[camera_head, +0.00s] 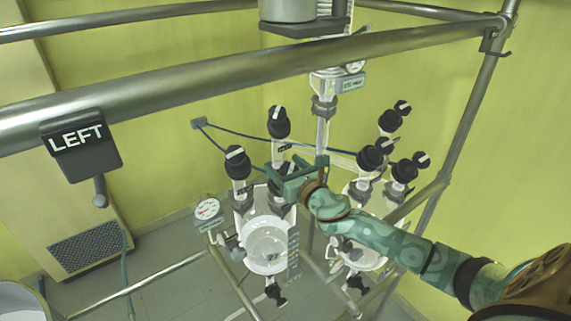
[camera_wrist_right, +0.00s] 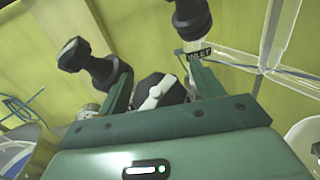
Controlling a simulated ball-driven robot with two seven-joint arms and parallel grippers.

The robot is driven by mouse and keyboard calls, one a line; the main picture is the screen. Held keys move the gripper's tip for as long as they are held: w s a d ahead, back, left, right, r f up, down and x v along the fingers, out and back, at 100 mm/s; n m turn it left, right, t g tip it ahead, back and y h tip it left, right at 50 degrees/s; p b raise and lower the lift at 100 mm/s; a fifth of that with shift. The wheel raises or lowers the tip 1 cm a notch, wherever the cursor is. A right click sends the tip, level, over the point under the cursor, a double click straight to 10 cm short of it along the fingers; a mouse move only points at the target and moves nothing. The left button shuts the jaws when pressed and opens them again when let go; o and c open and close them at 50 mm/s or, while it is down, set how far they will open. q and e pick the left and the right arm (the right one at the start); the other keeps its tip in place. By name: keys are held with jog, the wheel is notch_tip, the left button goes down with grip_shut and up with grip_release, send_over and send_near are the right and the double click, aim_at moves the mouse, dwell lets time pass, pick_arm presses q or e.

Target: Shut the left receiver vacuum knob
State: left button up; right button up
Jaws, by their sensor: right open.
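The left receiver (camera_head: 266,245) is a clear round glass vessel, with black knobs on glass stems above it. One knob (camera_head: 237,162) stands at its left and a taller one (camera_head: 278,122) behind; both have white pointer bars. My right gripper (camera_head: 280,180) reaches in from the right over the vessel's top and partly hides the fittings there. In the right wrist view my right gripper (camera_wrist_right: 160,88) is open, with a black knob with a white bar (camera_wrist_right: 155,92) showing between its fingers. I cannot tell whether they touch it. The vacuum label is not readable. My left gripper is not in view.
A second glass vessel with several black knobs (camera_head: 370,158) stands to the right, close to my right arm. A pressure gauge (camera_head: 207,209) is left of the left receiver. A steel rail (camera_head: 220,75) with a LEFT sign (camera_head: 80,145) crosses in front. An INLET label (camera_wrist_right: 199,55) shows nearby.

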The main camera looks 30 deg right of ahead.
jog(key=c, duration=1)
jog(key=shift+m+h, duration=0.3)
jog(key=shift+m, duration=0.1)
